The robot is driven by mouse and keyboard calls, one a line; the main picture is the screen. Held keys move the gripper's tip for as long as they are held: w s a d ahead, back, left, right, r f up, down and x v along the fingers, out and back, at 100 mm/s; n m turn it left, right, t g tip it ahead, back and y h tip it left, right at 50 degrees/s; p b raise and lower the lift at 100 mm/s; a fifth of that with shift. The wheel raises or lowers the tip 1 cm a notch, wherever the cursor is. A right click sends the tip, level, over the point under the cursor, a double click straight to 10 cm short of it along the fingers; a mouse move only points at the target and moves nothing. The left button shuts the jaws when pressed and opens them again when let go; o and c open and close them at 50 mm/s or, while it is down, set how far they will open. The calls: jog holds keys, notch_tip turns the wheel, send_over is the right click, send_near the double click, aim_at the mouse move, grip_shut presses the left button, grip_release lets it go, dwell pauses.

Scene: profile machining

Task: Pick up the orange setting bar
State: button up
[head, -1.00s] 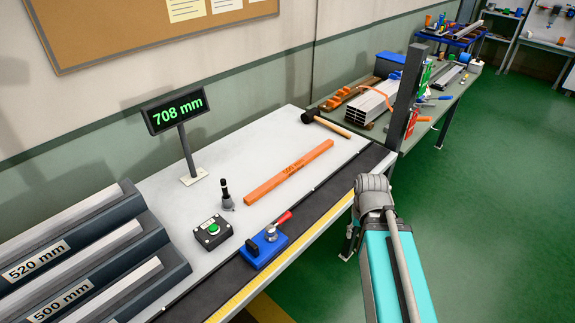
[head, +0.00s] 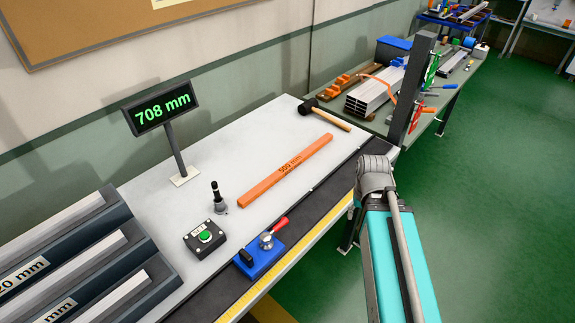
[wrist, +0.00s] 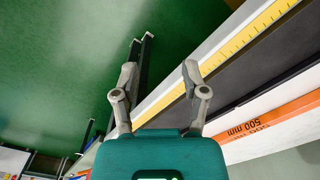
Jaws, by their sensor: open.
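The orange setting bar (head: 286,170) lies flat and diagonally on the light worktop in the head view, with dark lettering near its middle. In the wrist view the bar (wrist: 265,118) runs along the right side and carries the mark "500 mm". My gripper (wrist: 160,70) is open and empty in the wrist view. Its fingers are over the bench's front edge and the green floor, apart from the bar. In the head view my arm stands to the right of the bench, and the gripper itself cannot be made out.
A black-headed hammer (head: 325,112) lies beyond the bar's far end. A dark small tool (head: 218,198), a green-button box (head: 205,238) and a blue clamp block (head: 259,255) stand near its close end. A 708 mm display (head: 160,107) stands behind. A dark post (head: 408,90) rises at right.

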jog(key=shift+d, duration=0.2)
jog(key=o, duration=0.3)
jog(key=shift+w, duration=0.2)
jog(key=shift+o, duration=0.3)
jog(key=shift+w+a+r, duration=0.15)
jog(key=shift+w, duration=0.15)
notch_tip(320, 180, up, 7)
jog(key=m+p, duration=0.8)
send_over(291, 164)
jog(key=shift+w+r, duration=0.1)
jog(key=shift+r, duration=0.1)
jog(key=shift+f, duration=0.1)
notch_tip(291, 164, down, 8)
jog(key=b, duration=0.9)
jog(key=shift+f, duration=0.25)
